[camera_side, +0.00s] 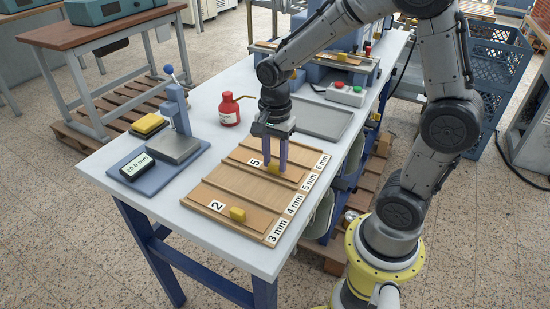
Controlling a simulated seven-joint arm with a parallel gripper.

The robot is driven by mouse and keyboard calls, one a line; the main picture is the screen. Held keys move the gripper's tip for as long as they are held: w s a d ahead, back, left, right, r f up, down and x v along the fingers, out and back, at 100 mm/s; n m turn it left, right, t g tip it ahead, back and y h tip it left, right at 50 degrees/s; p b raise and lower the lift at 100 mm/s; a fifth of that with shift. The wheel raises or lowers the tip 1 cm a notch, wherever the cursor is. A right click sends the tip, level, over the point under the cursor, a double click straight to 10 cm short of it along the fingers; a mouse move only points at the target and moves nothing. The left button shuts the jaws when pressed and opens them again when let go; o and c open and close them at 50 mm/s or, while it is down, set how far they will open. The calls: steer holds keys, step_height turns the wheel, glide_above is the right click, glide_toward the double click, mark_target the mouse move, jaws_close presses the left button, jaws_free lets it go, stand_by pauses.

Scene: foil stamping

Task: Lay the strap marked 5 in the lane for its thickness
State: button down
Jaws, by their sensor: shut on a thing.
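The strap marked 5 (256,162) is a brown strip with a white number label and a yellow block on top. It lies along the 5 mm lane of the wooden lane board (226,218); I cannot tell whether it rests there or is just above it. My gripper (275,165) points down and is shut on the yellow block of this strap, which its purple fingers partly hide. The lanes are labelled 3 mm, 4 mm, 5 mm and 6 mm along the right edge.
A thickness gauge (176,147) with a display (136,166) stands left of the board, beside a yellow pad (149,124). A red bottle (229,110), a grey tray (320,118) and a button box (346,94) stand behind. The table front left (150,200) is clear.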

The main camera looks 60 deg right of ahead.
steer(key=shift+c, duration=2.1)
jaws_free()
step_height(320, 180, up, 14)
steer(key=shift+f, duration=0.1)
